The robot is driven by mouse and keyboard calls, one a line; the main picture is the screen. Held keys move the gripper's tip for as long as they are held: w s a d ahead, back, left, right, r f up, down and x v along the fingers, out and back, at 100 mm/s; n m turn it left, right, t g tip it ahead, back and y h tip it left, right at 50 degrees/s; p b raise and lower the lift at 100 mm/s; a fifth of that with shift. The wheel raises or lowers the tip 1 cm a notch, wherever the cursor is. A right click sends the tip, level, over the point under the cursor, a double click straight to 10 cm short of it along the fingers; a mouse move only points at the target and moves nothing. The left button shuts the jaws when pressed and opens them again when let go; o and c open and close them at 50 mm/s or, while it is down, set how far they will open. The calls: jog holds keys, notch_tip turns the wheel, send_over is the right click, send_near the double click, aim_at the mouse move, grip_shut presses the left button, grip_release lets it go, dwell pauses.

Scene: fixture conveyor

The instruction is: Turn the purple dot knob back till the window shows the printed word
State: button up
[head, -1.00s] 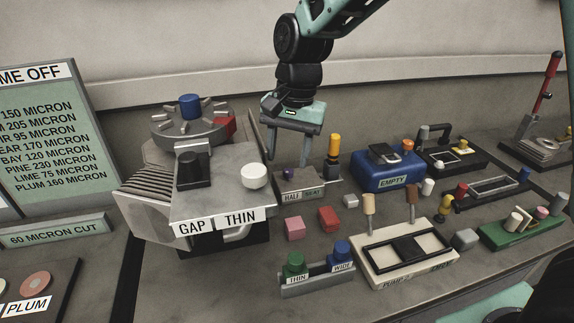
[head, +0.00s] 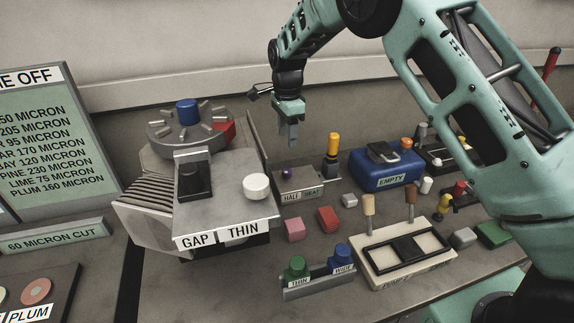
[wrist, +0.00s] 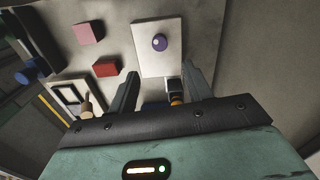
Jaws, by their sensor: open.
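The purple knob (head: 287,173) sits on top of a small grey box (head: 309,181) near the middle of the bench. The box front carries two small labels; the left seems to read HALF, the right is too small to be sure of. In the wrist view the purple knob (wrist: 159,42) shows a pale dot on its top, and the pale box top (wrist: 149,64) lies around it. My gripper (head: 288,141) hangs fingers down above and behind the box, apart from the knob. In the wrist view my gripper (wrist: 164,80) is open, with nothing between its fingers.
An orange-topped black post (head: 333,158) stands right beside the box. A larger grey machine labelled GAP THIN (head: 225,212) stands to the left. Pink (head: 294,229) and red (head: 328,218) blocks lie in front. A blue EMPTY box (head: 386,170) is to the right.

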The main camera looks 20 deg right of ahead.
aim_at(287, 170)
notch_tip(287, 170, down, 12)
jog(key=p, duration=0.2)
jog(key=shift+f+p, duration=0.1)
jog(key=shift+p, duration=0.3)
jog(key=c, duration=1)
